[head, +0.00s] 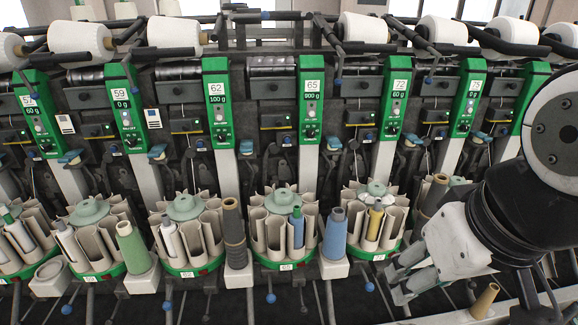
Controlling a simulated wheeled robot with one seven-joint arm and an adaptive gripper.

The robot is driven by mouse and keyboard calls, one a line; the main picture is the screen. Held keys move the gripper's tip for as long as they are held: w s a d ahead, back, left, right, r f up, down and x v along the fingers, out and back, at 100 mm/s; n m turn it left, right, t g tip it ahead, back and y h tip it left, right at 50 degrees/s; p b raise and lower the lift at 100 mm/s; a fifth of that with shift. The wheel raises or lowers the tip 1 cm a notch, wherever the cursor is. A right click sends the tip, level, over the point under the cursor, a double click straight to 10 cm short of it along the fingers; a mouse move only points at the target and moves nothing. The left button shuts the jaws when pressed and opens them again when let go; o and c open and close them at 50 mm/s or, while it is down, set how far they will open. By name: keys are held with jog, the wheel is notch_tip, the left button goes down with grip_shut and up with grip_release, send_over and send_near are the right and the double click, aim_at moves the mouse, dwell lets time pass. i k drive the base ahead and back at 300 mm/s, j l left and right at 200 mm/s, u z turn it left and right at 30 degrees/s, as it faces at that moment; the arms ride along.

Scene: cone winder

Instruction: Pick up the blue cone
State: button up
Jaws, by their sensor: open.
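A blue cone (335,234) stands upright on a white block in front of the winder, between the magazines of the units marked 65 and 72. A second, slimmer blue piece (297,227) sits in a pocket of the unit 65 magazine (270,233). My gripper (396,277) is at the lower right, open and empty. Its fingers point left, towards the standing blue cone, with a clear gap between them and it. The gripper appears lower in the picture than the cone.
A dark grey cone (234,234) and a green cone (131,248) stand on similar blocks to the left. The unit 72 magazine (376,246), holding a yellow piece (375,222), is just right of the blue cone. A tan cone (485,301) is at the lower right. Thin rods with blue knobs stick out below.

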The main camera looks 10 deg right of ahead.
aim_at(334, 242)
jog(key=k+j+z, duration=0.2)
jog(key=j, duration=0.25)
jog(key=j+z, duration=0.2)
jog(key=j, duration=0.25)
jog(key=k+j+z, duration=0.2)
jog(key=j, duration=0.2)
